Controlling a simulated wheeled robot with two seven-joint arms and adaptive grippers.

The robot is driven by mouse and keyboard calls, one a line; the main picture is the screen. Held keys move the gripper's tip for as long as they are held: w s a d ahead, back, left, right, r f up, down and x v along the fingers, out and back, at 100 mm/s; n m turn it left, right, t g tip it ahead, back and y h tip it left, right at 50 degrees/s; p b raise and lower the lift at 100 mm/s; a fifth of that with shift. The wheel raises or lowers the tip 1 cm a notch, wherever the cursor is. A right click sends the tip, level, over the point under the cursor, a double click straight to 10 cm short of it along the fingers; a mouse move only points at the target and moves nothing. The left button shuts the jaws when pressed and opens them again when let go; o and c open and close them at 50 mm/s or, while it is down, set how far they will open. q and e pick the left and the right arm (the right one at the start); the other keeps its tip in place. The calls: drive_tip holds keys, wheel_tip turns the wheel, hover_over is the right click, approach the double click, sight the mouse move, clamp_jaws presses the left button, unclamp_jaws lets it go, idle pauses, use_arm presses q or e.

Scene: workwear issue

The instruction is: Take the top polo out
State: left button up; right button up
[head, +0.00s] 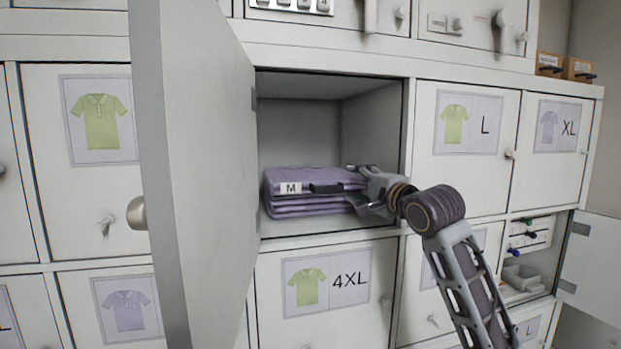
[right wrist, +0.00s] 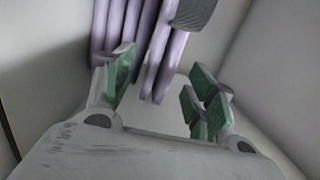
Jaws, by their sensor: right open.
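A stack of several folded purple polos (head: 300,206) lies on the floor of the open locker compartment (head: 300,130). The top polo (head: 310,175) bears a white M label (head: 290,188) and a dark strip at its front. My right gripper (head: 352,187) is open at the stack's right front corner, inside the compartment mouth. In the right wrist view, its green-padded fingers (right wrist: 162,85) stand apart. The edges of the stack (right wrist: 155,60) reach to the gap between them, and one finger overlaps the stack in the picture. Whether it touches cloth I cannot tell. My left gripper is out of view.
The compartment's open door (head: 195,150) stands out on the left, with its round knob. Another door (head: 592,262) stands open at lower right.

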clamp_jaws()
drive_tip(key=shift+s+r, duration=0.1)
drive_tip(key=shift+r, duration=0.1)
idle(0.4)
